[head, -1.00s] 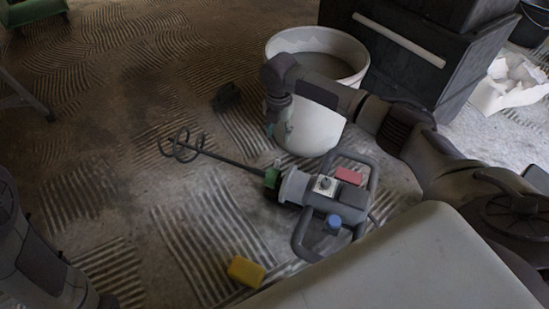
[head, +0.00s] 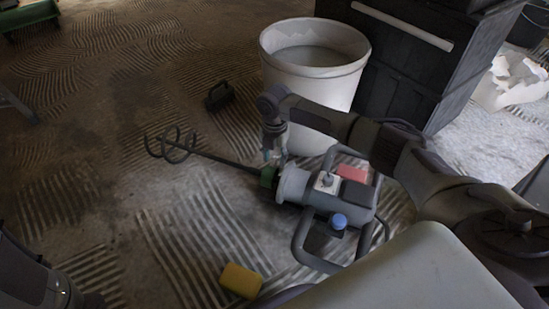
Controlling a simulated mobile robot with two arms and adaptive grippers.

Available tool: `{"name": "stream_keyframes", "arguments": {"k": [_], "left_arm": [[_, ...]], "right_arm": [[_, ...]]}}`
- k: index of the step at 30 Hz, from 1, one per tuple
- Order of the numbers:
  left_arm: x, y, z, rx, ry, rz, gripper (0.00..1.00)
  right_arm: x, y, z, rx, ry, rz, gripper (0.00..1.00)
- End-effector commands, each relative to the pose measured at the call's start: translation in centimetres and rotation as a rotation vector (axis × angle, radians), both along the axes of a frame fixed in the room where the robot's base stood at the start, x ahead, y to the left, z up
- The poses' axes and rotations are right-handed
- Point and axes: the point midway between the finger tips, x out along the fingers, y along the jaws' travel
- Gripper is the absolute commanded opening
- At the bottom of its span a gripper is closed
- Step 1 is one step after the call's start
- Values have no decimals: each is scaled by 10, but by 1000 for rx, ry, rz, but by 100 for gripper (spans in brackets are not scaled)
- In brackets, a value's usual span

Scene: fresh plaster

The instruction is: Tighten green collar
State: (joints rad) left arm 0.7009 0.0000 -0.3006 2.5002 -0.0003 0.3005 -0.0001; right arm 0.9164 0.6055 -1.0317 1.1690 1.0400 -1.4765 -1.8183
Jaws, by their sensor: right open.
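The green collar (head: 268,177) sits between the black whisk shaft (head: 215,159) and the grey body of a mixer (head: 338,201) lying on the floor. The mixer has a looped handle frame, a blue knob, a red patch and a light switch panel. My right gripper (head: 273,157) points down just above the collar, small in the picture. It is open and holds nothing; I cannot tell whether it touches the collar. The collar's upper edge is partly hidden behind it. Part of my left arm shows at the lower left, but its gripper is not in view.
A white bucket (head: 313,75) of grey material stands behind the mixer, close to my right arm. A yellow block (head: 241,281) and a dark handled tool (head: 219,96) lie on the floor. A black cabinet (head: 400,75) stands at the back right. The ridged floor at left is mostly clear.

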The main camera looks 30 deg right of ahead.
Motion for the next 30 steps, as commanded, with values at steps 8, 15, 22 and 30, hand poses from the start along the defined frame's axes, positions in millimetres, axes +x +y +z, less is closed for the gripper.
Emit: {"name": "stream_keyframes", "arguments": {"k": [8,15,22,30], "left_arm": [[0,0,0,0,0,0,40],[0,0,1,0,0,0,40],[0,0,9,0,0,0,40],[0,0,9,0,1,0,40]], "right_arm": [[0,0,0,0,0,0,15],[0,0,0,1,2,0,0],[3,-3,-1,61,54,-4,0],[4,-4,-4,89,73,1,0]]}}
